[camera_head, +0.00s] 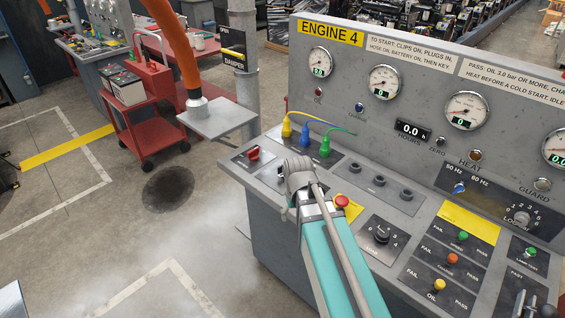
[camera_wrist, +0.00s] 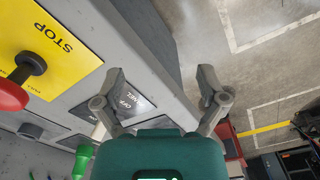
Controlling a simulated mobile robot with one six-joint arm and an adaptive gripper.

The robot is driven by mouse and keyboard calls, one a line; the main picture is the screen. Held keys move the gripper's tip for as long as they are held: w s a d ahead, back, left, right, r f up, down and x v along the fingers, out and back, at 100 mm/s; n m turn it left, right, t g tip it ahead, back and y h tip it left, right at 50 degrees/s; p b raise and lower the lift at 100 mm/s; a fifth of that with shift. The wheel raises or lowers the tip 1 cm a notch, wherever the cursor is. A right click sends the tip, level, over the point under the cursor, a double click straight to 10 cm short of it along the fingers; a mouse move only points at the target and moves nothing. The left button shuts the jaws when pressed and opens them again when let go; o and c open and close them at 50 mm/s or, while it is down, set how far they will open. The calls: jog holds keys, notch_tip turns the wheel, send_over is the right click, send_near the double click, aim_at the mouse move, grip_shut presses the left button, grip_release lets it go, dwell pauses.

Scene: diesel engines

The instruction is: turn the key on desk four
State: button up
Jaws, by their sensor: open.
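Desk four (camera_head: 270,220) carries a yellow "ENGINE 4" label (camera_head: 330,33) on its upright panel. No key shape shows clearly. A dark rotary switch (camera_head: 382,235) with numbers around it sits on the desk top, right of my arm; I cannot tell whether it holds the key. My gripper (camera_head: 300,175) is over the desk's left front part and hides some of the top. In the wrist view my gripper (camera_wrist: 162,88) is open, nothing between its fingers. Its left finger overlaps a black "FUEL OFF" plate (camera_wrist: 138,100); its right finger is over the floor beyond the desk edge.
A red stop button (camera_head: 342,201) on a yellow plate stands close to my arm, also in the wrist view (camera_wrist: 10,95). Yellow, blue and green plugs (camera_head: 305,137) and a red switch (camera_head: 253,153) are behind my gripper.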

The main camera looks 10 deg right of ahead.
aim_at(282, 165)
jog(key=w+r+n+p, duration=0.3)
jog(key=w+r+p, duration=0.3)
jog(key=w, duration=0.6)
jog(key=w+r+n+p, duration=0.3)
jog(key=w+r+p, duration=0.3)
jog(key=w, duration=0.6)
jog(key=shift+w+r, duration=0.15)
jog(key=shift+r, duration=0.6)
jog(key=shift+f, duration=0.1)
notch_tip(282, 165, down, 14)
jog(key=b, duration=1.3)
jog(key=shift+r, duration=0.2)
jog(key=shift+d, duration=0.1)
jog(key=c, duration=1.2)
